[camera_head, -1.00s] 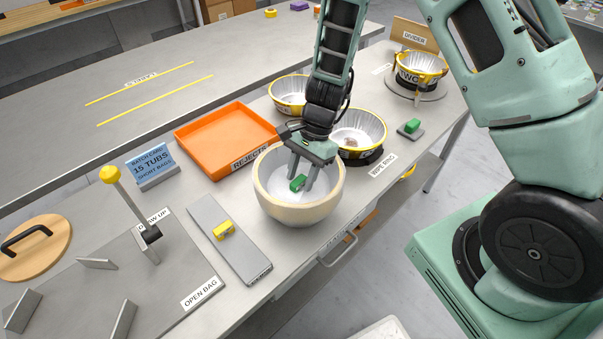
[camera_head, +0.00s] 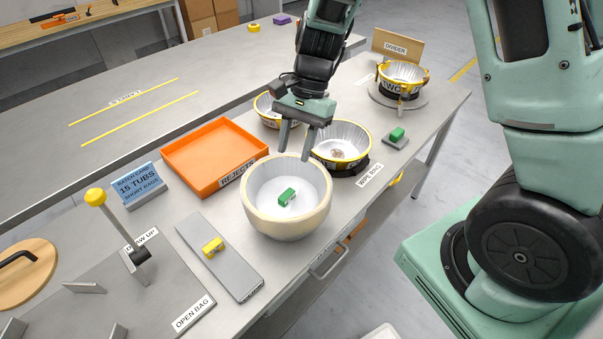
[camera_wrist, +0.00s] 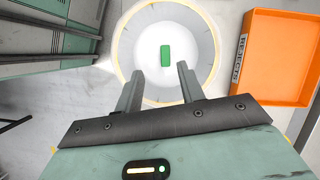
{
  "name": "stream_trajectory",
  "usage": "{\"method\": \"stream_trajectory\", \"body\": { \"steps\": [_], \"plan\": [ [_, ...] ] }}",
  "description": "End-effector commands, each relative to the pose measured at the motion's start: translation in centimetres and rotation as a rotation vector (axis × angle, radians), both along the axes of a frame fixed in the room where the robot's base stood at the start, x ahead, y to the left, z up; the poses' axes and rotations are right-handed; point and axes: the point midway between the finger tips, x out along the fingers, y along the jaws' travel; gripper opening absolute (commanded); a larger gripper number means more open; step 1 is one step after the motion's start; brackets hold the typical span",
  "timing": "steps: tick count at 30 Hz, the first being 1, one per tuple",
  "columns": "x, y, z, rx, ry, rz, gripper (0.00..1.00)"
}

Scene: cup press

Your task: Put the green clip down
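The green clip (camera_head: 287,197) lies on the inside floor of a cream bowl (camera_head: 262,224) on the bench. In the wrist view the green clip (camera_wrist: 166,58) shows within the white inside of the bowl (camera_wrist: 125,40). My gripper (camera_head: 294,154) is open and empty, raised above the back rim of the bowl. In the wrist view the fingers of my gripper (camera_wrist: 158,82) are apart with nothing between them, and the clip lies beyond their tips.
An orange rejects tray (camera_head: 205,160) is left of the bowl. A grey strip with a yellow clip (camera_head: 213,247) lies at front left. Foil tubs (camera_head: 345,143) stand behind the bowl. A second green clip (camera_head: 397,134) sits on a grey pad at right.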

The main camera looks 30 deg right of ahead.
Motion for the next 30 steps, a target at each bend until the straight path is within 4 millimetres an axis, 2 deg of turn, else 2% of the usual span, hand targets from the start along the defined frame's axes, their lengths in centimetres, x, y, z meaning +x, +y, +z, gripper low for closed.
{"method": "stream_trajectory", "body": {
  "steps": [1,3,6,9,13,15,18,29,30],
  "plan": [
    [-1.6,1.9,1.4,0.011,-0.037,0.121,0.39],
    [-4.5,4.4,3.2,0.020,-0.099,0.344,0.39],
    [-9.5,7.4,5.5,0.019,-0.207,0.711,0.39],
    [-14.0,8.8,7.0,-0.001,-0.308,1.057,0.39],
    [-18.1,9.2,7.9,-0.040,-0.405,1.402,0.39],
    [-19.4,9.1,8.1,-0.059,-0.435,1.521,0.39],
    [-20.3,9.0,8.2,-0.075,-0.458,1.613,0.39],
    [-20.4,9.0,8.2,-0.077,-0.462,1.629,0.39],
    [-20.4,9.0,8.2,-0.077,-0.461,1.628,0.36]
  ]
}}
